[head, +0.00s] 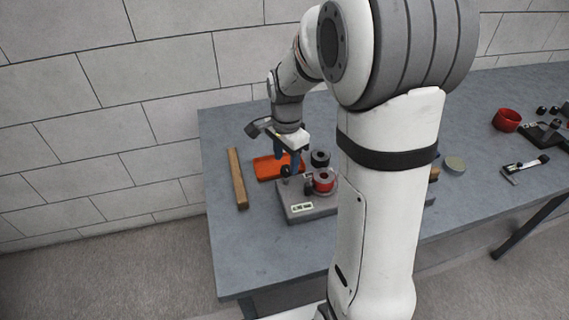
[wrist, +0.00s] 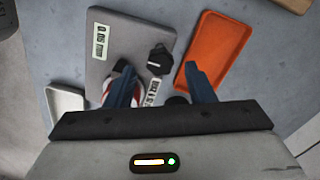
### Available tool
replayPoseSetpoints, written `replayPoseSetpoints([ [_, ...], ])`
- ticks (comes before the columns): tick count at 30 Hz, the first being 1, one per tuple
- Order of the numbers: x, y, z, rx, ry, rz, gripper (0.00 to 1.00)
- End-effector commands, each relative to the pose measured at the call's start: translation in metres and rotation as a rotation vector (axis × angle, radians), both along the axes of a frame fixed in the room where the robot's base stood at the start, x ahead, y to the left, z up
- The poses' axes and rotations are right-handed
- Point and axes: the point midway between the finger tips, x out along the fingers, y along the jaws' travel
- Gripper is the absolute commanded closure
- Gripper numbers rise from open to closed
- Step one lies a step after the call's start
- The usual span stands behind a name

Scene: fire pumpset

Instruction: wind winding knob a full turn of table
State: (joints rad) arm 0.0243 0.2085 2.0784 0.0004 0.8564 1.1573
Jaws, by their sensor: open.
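A grey device (head: 300,207) with a small display stands on the blue-grey table (head: 240,262). A red round part (head: 323,182) sits on top, with a black round part (head: 320,157) behind it. A small black knob-like part (head: 285,171) shows beneath my gripper (head: 287,160). In the wrist view a black faceted knob (wrist: 158,58) on the grey device (wrist: 135,25) lies between the fingertips of my open gripper (wrist: 159,68). I cannot tell which black part is the winding knob, or whether the fingers touch anything. The left finger partly hides the red part (wrist: 121,72).
An orange tray (head: 268,168) lies left of the device, and it also shows in the wrist view (wrist: 219,40). A wooden bar (head: 237,180) lies at the left. A red bowl (head: 506,120) and black parts (head: 546,131) are at the right. The front left of the table is clear.

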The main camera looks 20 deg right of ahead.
Motion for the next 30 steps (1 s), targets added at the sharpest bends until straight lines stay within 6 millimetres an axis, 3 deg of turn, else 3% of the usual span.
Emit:
replayPoseSetpoints([
  [3, 0.001, 0.000, 0.023, 0.000, -0.004, 0.000, 0.51],
  [9, 0.000, 0.000, 0.048, 0.000, -0.001, 0.000, 0.51],
  [26, -0.001, 0.000, 0.054, 0.000, 0.000, 0.004, 0.51],
  [30, -0.014, 0.001, 0.062, -0.001, -0.017, 0.081, 0.51],
])
